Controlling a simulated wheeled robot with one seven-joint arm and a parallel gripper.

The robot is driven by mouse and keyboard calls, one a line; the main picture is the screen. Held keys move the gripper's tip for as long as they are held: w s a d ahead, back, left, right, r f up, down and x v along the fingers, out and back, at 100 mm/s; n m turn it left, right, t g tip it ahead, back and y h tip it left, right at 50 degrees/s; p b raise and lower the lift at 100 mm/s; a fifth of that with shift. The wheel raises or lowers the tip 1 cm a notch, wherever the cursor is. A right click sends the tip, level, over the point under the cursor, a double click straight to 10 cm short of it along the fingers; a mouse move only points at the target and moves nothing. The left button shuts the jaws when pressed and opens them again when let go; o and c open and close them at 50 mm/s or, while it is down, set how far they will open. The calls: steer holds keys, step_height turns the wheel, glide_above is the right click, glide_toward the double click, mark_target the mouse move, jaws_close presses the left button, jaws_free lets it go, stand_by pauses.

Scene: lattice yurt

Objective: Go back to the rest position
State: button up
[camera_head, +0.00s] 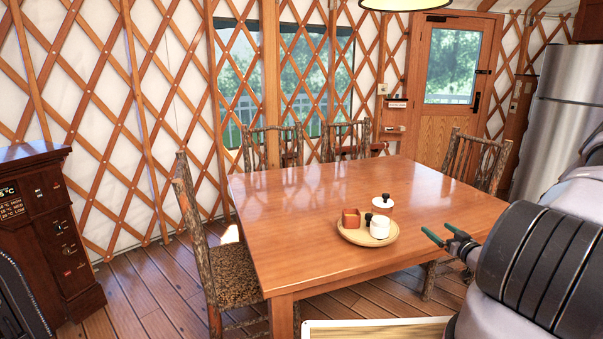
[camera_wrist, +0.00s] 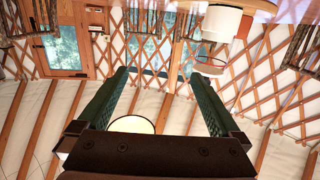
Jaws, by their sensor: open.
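My gripper (camera_head: 442,232) is at the right of the table in the head view, just right of the round tray and apart from it. Its two green fingers are spread with nothing between them, as the wrist view also shows (camera_wrist: 159,74). The wooden table (camera_head: 290,235) carries the round tray (camera_head: 348,237). On the tray are a small reddish-brown square cup (camera_head: 351,219), a white jar with a black knob (camera_head: 380,229) and another lidded pot (camera_head: 383,206). The wrist view looks upside down and shows the white jar (camera_wrist: 222,22) beyond the fingers.
Rustic chairs stand around the table, one at the left (camera_head: 225,270). A dark cabinet (camera_head: 50,230) is at the far left and a fridge (camera_head: 560,105) at the right. A pale board (camera_head: 375,331) shows at the bottom edge. The table's left half is clear.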

steer(key=w+r+g+h, duration=0.35)
steer(key=r+g, duration=0.25)
steer(key=r, duration=0.8)
steer(key=s+a+r+m+g+h, duration=0.1)
steer(key=s+a+r+m+g, duration=0.2)
steer(key=r, duration=1)
steer(key=s+a+r+m+y, duration=0.1)
steer(key=s+a+r, duration=0.4)
steer(key=s, duration=0.4)
steer(key=s+a+r+m+y, duration=0.1)
steer(key=s+a+r, duration=0.4)
steer(key=s, duration=0.5)
steer(key=s+a+r+m+y, duration=0.1)
steer(key=s+a+r, duration=0.4)
steer(key=s+a, duration=0.2)
steer(key=shift+s+a+m+g, duration=0.25)
steer(key=shift+s+m+g, duration=0.05)
steer(key=shift+s, duration=0.9)
steer(key=shift+r, duration=0.1)
